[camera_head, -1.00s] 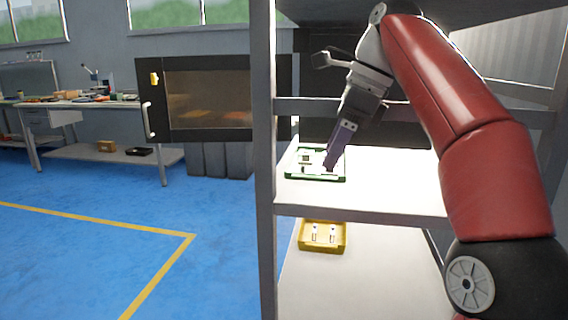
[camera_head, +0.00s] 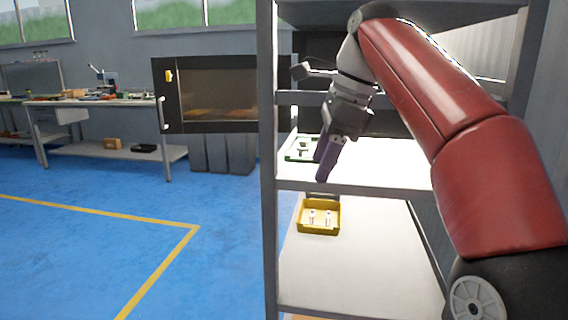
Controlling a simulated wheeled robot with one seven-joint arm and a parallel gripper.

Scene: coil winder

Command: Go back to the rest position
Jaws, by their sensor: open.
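My gripper (camera_head: 322,168), with purple fingers, points downward in front of the shelf unit's middle board. It is open, and I see nothing held between its fingers. A green tray (camera_head: 291,154) with small parts in it lies on the middle board, behind my gripper and partly hidden by it. My red arm reaches in from the right side of the view.
The grey shelf unit (camera_head: 268,230) has a tall upright at its left. A yellow bin (camera_head: 318,230) with small white parts sits on the lower board (camera_head: 350,275). A dark oven-like cabinet (camera_head: 205,130) and a workbench (camera_head: 100,101) stand behind. The blue floor (camera_head: 80,260) at left is open.

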